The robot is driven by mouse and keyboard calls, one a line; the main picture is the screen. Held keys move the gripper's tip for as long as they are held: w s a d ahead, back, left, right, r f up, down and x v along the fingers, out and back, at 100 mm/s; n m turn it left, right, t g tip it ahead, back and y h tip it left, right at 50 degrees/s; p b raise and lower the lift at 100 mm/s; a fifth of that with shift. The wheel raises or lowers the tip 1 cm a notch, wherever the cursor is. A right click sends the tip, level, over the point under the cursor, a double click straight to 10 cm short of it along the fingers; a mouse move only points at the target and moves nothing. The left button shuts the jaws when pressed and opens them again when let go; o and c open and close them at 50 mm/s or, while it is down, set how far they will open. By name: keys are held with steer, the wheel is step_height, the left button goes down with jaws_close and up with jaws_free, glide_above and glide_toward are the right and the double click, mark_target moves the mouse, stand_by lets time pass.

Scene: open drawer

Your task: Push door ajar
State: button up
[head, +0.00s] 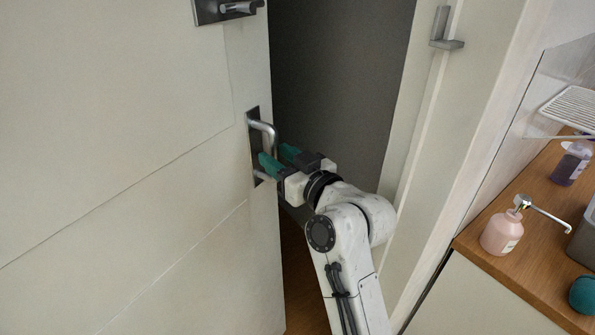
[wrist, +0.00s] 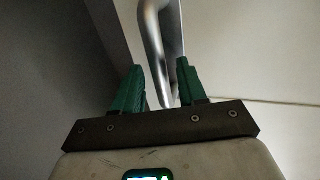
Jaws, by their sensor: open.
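A cream door (head: 130,150) fills the left of the head view and stands partly open, with a dark gap to its right. A metal pull handle (head: 263,130) sits on a dark plate near its right edge. My gripper (head: 275,158) is at the handle, with its green fingers apart. In the wrist view, the handle (wrist: 158,50) reaches down between the two open fingers (wrist: 160,88), with space visible on both sides. I cannot tell whether a finger touches the handle or the door.
A dark lock fitting (head: 226,8) is higher on the door. The white door frame (head: 440,150) with a metal latch piece (head: 442,30) stands at the right. A wooden counter (head: 500,265) holds a pink soap bottle (head: 501,232), a purple bottle (head: 573,163) and a teal ball (head: 583,294).

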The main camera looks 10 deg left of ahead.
steer(key=v, duration=0.9)
